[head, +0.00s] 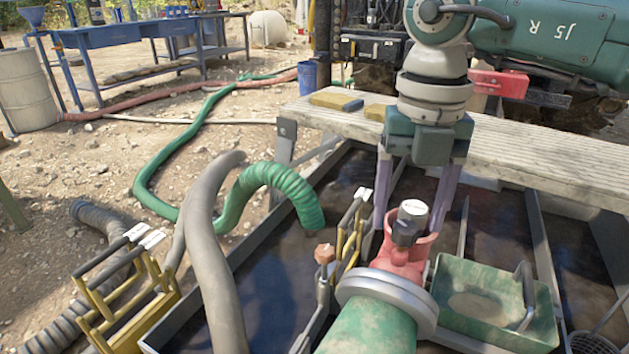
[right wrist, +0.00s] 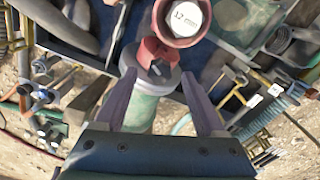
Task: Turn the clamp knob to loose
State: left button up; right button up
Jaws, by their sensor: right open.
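The clamp knob appears to be the dark knob (head: 406,234) on a red fitting (head: 402,262), under a white-faced cap (head: 413,210). The fitting joins a grey flange and a green pipe (head: 370,330). In the right wrist view the dark knob (right wrist: 160,68) lies between the fingertips, and the white face (right wrist: 184,17) reads "12 mm" inside a red ring. My right gripper (head: 408,226) points down, open, with one finger on each side of the knob; I cannot tell whether either touches it. The knob's setting is not readable. My left gripper is not in view.
A green tray (head: 452,275) stands right of the fitting. A yellow-handled frame (head: 348,240) stands close on its left. A pale plank (head: 540,160) crosses behind, over the dark mud tank. Grey (head: 208,250) and green (head: 270,175) hoses lie to the left.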

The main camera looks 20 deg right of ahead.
jog(key=shift+f, duration=0.75)
grip_shut()
